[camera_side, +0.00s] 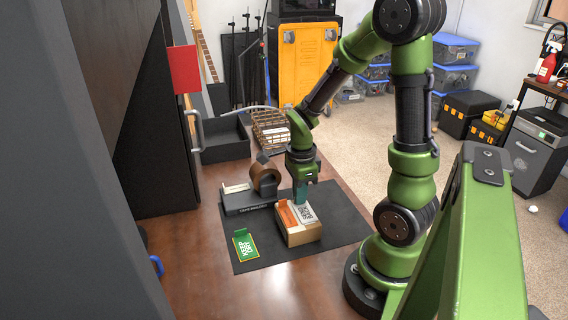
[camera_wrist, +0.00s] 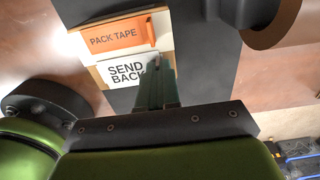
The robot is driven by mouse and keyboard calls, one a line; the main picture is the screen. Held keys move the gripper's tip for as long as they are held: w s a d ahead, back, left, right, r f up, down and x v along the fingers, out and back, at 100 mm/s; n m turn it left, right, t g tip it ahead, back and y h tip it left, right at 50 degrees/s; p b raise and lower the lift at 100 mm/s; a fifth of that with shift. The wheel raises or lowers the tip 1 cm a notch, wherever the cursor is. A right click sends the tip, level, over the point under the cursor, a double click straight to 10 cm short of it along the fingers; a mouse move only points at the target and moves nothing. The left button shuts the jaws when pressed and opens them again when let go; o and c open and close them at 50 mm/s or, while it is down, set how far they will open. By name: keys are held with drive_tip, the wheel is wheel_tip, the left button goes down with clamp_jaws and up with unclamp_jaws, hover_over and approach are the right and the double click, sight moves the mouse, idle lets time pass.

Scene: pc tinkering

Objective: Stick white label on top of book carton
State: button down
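The book carton (camera_side: 301,238), a tan box, stands on the dark mat. An orange "PACK TAPE" piece (camera_wrist: 115,37) covers one side of its top; it also shows in the side view (camera_side: 286,216). The white label (camera_wrist: 122,72), printed "SEND BACK", lies flat along the other side of the top; it also shows in the side view (camera_side: 306,214). My gripper (camera_side: 301,200) points down at the carton's far end. In the wrist view its fingers (camera_wrist: 157,68) are close together at the label's right edge and appear shut on it. The fingers hide the exact contact.
A green "KEEP DRY" card (camera_side: 245,245) lies on the mat's left edge (camera_side: 258,265). A dark flat box (camera_side: 246,204) with a brown tape roll (camera_side: 266,180) sits behind left. A wire basket (camera_side: 270,128) and black drawer (camera_side: 225,140) stand farther back. The mat's right side is clear.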

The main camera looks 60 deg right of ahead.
drive_tip(key=c, duration=1.3)
unclamp_jaws()
drive_tip(key=shift+r, duration=0.1)
wheel_tip(320, 180, up, 17)
drive_tip(key=shift+f, duration=0.15)
drive_tip(key=a+n+t, duration=0.2)
drive_tip(key=a+n, duration=0.3)
drive_tip(key=n, duration=0.2)
drive_tip(key=a+r+n+t+y, duration=0.1)
drive_tip(key=a+n, duration=0.3)
drive_tip(key=n, duration=0.4)
drive_tip(key=s+a+r+n+t+y, duration=0.1)
drive_tip(key=a+n+t, duration=0.3)
drive_tip(key=n, duration=0.3)
drive_tip(key=shift+a+n, duration=0.4)
drive_tip(key=shift+a, duration=0.45)
